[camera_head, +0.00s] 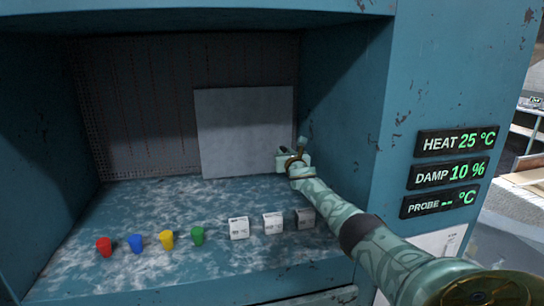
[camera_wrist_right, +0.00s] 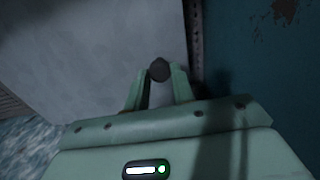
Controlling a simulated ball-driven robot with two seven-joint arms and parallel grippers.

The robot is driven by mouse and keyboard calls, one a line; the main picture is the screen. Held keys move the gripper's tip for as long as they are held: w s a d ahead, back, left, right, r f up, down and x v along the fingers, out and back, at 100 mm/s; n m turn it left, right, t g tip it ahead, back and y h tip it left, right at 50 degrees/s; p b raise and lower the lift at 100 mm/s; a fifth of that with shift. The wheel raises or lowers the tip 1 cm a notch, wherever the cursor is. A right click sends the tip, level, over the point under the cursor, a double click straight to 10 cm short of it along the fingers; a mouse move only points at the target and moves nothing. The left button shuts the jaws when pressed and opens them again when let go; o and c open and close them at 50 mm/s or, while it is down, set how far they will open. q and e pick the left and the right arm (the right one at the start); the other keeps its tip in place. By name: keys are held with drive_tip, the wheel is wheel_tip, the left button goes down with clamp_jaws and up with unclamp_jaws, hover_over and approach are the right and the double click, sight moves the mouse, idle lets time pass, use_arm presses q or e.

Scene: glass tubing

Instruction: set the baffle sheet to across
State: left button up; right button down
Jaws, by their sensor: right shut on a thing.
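The baffle sheet (camera_head: 240,130) is a flat pale grey panel standing upright near the back wall of the teal chamber, right of the middle. It also fills the upper left of the right wrist view (camera_wrist_right: 90,50). My right gripper (camera_head: 284,159) is at the sheet's lower right edge. In the right wrist view its two fingers (camera_wrist_right: 158,88) are closed around a small dark round knob (camera_wrist_right: 159,69) in front of the sheet, near its right edge. How the knob joins the sheet is hidden. My left gripper is not in view.
The right chamber wall (camera_head: 340,90) is close to the gripper. The floor's middle is clear.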

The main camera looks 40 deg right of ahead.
drive_tip(key=shift+s+d, duration=0.15)
drive_tip(key=shift+d, duration=0.1)
drive_tip(key=c, duration=1.2)
unclamp_jaws()
drive_tip(key=shift+o, duration=0.2)
drive_tip(key=shift+w+d+f, duration=0.15)
drive_tip(key=shift+w, duration=0.05)
drive_tip(key=p+v, duration=0.9)
drive_tip(key=v, duration=0.7)
drive_tip(key=shift+s+p, duration=0.2)
drive_tip(key=shift+p, duration=0.2)
